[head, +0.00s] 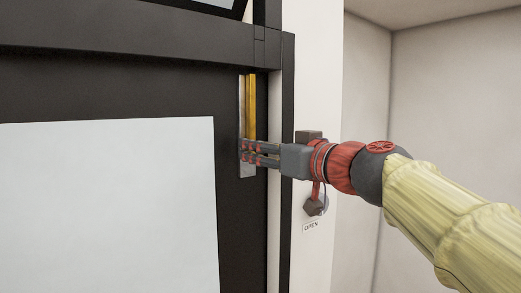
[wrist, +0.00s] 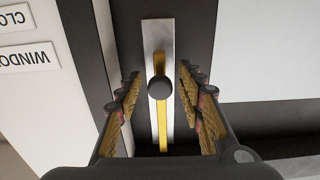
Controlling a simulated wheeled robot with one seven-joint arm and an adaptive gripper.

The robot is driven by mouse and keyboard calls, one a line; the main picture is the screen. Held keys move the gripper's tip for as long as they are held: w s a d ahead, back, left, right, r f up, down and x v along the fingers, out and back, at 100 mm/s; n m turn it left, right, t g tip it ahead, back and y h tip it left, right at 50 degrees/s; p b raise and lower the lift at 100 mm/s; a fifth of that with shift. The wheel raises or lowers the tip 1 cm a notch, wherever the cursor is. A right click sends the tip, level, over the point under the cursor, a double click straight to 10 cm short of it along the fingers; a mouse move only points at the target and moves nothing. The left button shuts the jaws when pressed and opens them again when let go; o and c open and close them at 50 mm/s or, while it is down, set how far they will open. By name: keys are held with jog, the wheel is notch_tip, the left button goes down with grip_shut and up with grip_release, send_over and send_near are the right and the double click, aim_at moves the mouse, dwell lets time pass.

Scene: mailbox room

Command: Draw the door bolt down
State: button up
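The door bolt is a yellow-brass bar (head: 251,108) on a silver backing plate (head: 247,171), set upright near the right edge of the dark door, below the top frame. In the wrist view the brass bar (wrist: 193,130) and plate (wrist: 152,33) run between my fingers, and a round dark knob (wrist: 160,88) stands out from the bar. My gripper (head: 247,153) is at the lower part of the bolt. In the wrist view my gripper (wrist: 160,97) is open, one finger on each side of the knob, with gaps on both sides. The head view hides the knob behind the fingers.
The dark door (head: 228,190) has a large pale panel (head: 110,210). Right of it are a white wall strip, a dark knob-like fixture (head: 316,206) and an "OPEN" label (head: 311,226). The wrist view shows a "WINDOW" label (wrist: 27,57). Pale walls stand at right.

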jog(key=v, duration=1.2)
dwell(0.3)
jog(key=s+d+f+m+g+h+b, duration=0.2)
jog(key=s+f+b, duration=0.4)
jog(key=f, duration=1.6)
jog(key=s+d+f+m+g+h+b, duration=0.2)
jog(key=s+d+f+g+h+b, duration=0.2)
jog(key=f, duration=1.7)
jog(key=s+d+f+m+g+h+b, duration=0.2)
jog(key=s+f+b, duration=0.6)
jog(key=f, duration=1.4)
jog(key=shift+s+d+f+m+g+h+b, duration=0.25)
jog(key=shift+d+f+m+g+h+b, duration=0.15)
jog(key=shift+d+g+h+b, duration=0.5)
